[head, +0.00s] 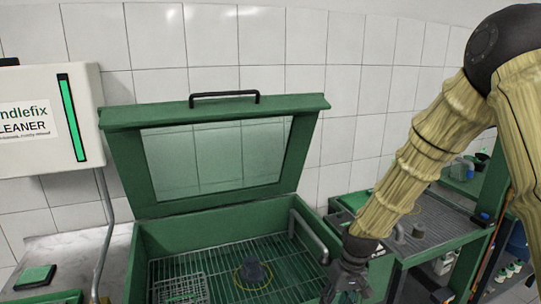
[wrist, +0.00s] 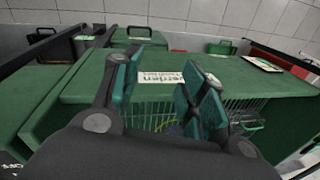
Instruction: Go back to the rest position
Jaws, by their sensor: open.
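My gripper (head: 345,283) hangs at the lower right of the head view, in front of the right side of an open green washer cabinet (head: 165,237). In the wrist view my gripper (wrist: 160,72) has its two teal-padded fingers spread apart with nothing between them. Behind them is a green surface (wrist: 90,88) with a white label. A dark part (head: 252,272) rests on the washer's wire rack, left of my gripper and apart from it. The fingertips are hard to make out in the head view.
The washer's windowed lid (head: 315,103) stands raised. A curved grey handle (head: 308,237) is at its right inner side. A small wire basket (head: 182,289) lies on the rack. A green-edged bench (head: 425,245) stands to the right. A white control box (head: 45,120) hangs at left.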

